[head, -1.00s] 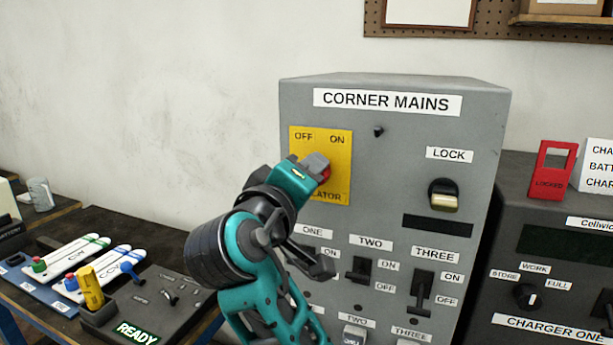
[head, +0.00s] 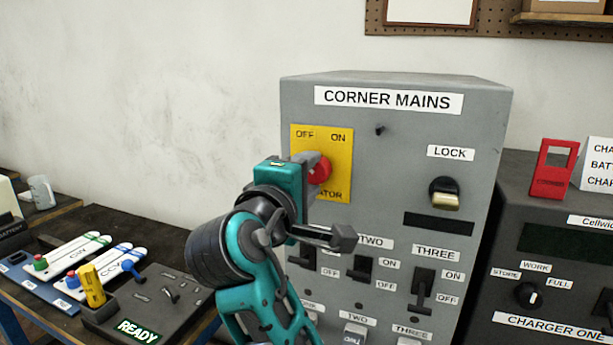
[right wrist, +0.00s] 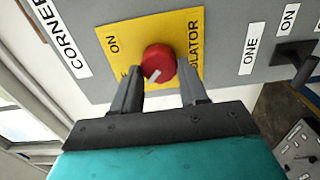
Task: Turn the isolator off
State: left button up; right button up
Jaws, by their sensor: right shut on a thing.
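The isolator is a round red knob (head: 321,171) on a yellow plate (head: 338,140) marked OFF at upper left and ON at upper right, on the grey CORNER MAINS cabinet (head: 400,140). My right gripper (head: 312,167) is shut on the red knob. In the right wrist view, its two fingers lie on either side of the knob (right wrist: 159,62). The knob's white mark slants toward the plate's OFF side there. The OFF word is mostly hidden behind a finger in that view. My left gripper is in neither view.
Below the knob are black levers, such as TWO (head: 362,268) and THREE (head: 424,290). A LOCK knob (head: 444,193) is to the right. A bench with a READY console (head: 150,305) is at left.

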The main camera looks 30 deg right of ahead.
dwell(0.3)
jog(key=o, duration=1.1)
jog(key=shift+c, duration=0.2)
